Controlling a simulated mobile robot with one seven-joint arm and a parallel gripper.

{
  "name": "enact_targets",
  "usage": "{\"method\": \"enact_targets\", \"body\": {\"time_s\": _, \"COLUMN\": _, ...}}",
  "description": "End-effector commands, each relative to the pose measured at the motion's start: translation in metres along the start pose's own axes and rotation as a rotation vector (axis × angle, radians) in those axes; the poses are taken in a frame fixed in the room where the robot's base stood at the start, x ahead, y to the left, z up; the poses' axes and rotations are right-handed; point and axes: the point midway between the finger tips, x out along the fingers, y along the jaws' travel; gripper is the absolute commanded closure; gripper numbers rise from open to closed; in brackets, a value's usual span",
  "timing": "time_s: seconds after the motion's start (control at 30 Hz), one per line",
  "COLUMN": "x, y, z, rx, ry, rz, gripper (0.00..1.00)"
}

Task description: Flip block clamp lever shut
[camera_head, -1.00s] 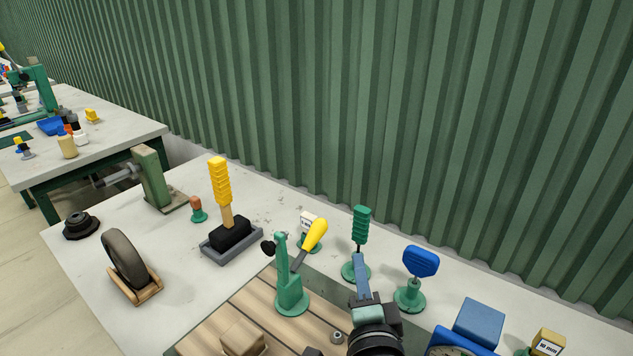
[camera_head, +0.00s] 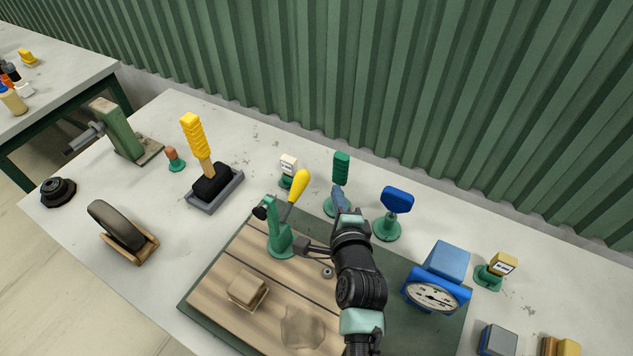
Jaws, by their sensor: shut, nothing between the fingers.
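A green toggle clamp (camera_head: 280,243) stands on the wooden board (camera_head: 215,291). Its lever, with a yellow grip (camera_head: 299,185), points up and leans right, and a black-tipped arm rises at its left. A wooden block (camera_head: 247,289) sits on the board in front of the clamp. My gripper (camera_head: 303,246) points left from my dark arm. Its narrow fingers are together and empty, low beside the clamp's right side and below the yellow grip. I cannot tell whether the fingertips touch the clamp.
Behind my arm stand a green-handled tool (camera_head: 341,168) and a blue paddle (camera_head: 397,200) on green bases. A blue dial gauge (camera_head: 433,297) is to the right. A small nut (camera_head: 327,272) lies on the board.

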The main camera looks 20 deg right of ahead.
Motion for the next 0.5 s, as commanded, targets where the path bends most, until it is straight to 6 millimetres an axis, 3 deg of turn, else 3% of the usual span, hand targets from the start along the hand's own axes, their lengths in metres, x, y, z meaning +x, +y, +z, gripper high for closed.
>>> {"method": "enact_targets", "body": {"time_s": 0.3, "x": 0.051, "y": -0.001, "z": -0.001, "rx": -0.002, "ry": 0.001, "rz": -0.001, "gripper": 1.00}}
{"method": "enact_targets", "body": {"time_s": 0.5, "x": 0.040, "y": -0.003, "z": 0.026, "rx": -0.003, "ry": -0.001, "rz": 0.001, "gripper": 1.00}}
